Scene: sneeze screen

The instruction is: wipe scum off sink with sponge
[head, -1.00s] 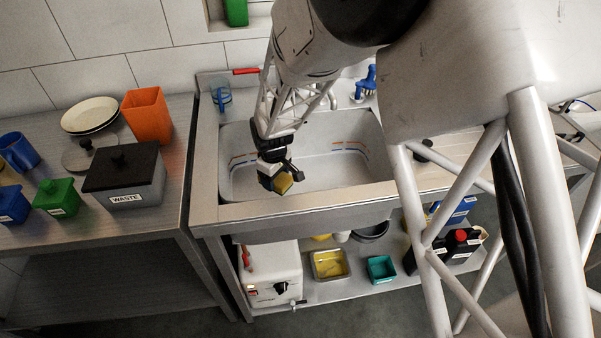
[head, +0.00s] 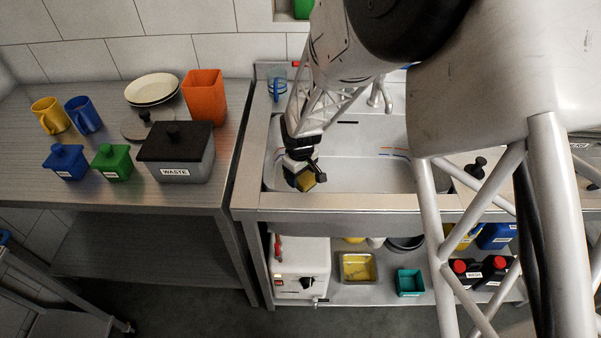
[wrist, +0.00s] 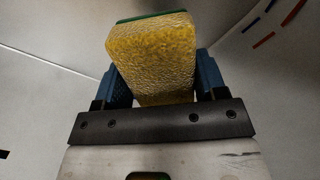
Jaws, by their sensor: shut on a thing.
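My gripper (head: 306,183) is shut on a yellow sponge (wrist: 152,58) with a green backing, held between two blue fingers in the wrist view. In the head view the sponge (head: 305,182) is small and lies over the left front part of the sink (head: 350,170), near the front rim. I cannot tell whether it touches the basin. Orange and blue streaks (head: 394,153) show on the basin's back right wall. In the wrist view red and blue marks (wrist: 263,40) show at the upper right. The left part of the basin is partly hidden by my arm.
The left counter holds a black-lidded waste box (head: 178,155), an orange container (head: 203,97), plates (head: 152,90), mugs (head: 83,115) and small lidded boxes (head: 112,163). A faucet (head: 378,95) stands behind the sink. A lower shelf below holds trays and bottles.

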